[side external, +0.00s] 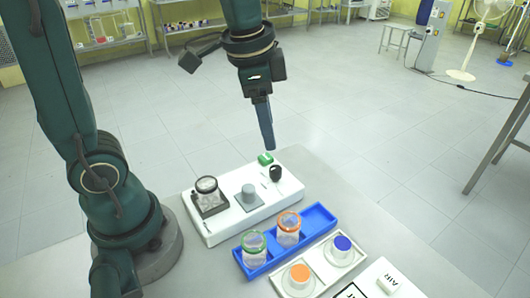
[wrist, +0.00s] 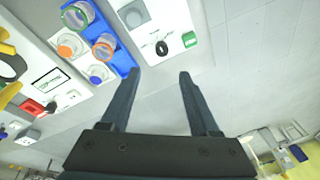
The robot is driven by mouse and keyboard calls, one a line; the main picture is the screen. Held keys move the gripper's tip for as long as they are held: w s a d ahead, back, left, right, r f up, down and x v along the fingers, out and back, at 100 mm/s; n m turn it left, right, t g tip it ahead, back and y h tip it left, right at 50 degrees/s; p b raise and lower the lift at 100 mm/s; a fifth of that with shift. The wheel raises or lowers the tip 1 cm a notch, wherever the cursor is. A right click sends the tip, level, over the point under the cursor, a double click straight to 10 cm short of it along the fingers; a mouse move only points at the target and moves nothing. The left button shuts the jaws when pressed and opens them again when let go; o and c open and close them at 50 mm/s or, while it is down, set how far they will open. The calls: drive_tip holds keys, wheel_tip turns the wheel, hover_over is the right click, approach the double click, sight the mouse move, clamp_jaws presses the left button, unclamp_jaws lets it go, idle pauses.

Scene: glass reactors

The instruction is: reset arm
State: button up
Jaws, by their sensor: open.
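My gripper (side external: 268,147) is above the far right end of a white device (side external: 219,227), over its green button (side external: 265,158) and black knob (side external: 275,172). In the wrist view my gripper (wrist: 158,76) has its two fingers apart with nothing between them. The green button (wrist: 190,38) and black knob (wrist: 162,47) show beyond the fingertips there. A glass vessel with a dark ring (side external: 207,192) stands on the left part of the device, and a grey round piece (side external: 249,191) sits near its middle.
A blue tray (side external: 318,216) holds a green-ringed jar (side external: 254,249) and an orange-ringed jar (side external: 288,229). A white tray (side external: 321,270) beside it holds an orange-topped piece (side external: 299,277) and a blue-topped piece (side external: 342,247). A panel marked AIR (side external: 378,281) is at the front. The table behind the device is clear.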

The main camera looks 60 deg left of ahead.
drive_tip(key=s+d+n+t, duration=0.1)
drive_tip(key=s+n+t, duration=0.2)
drive_tip(key=s+n, duration=0.3)
drive_tip(key=s, duration=0.3)
drive_tip(key=shift+f, duration=0.3)
drive_tip(key=shift+s, duration=0.1)
idle(0.4)
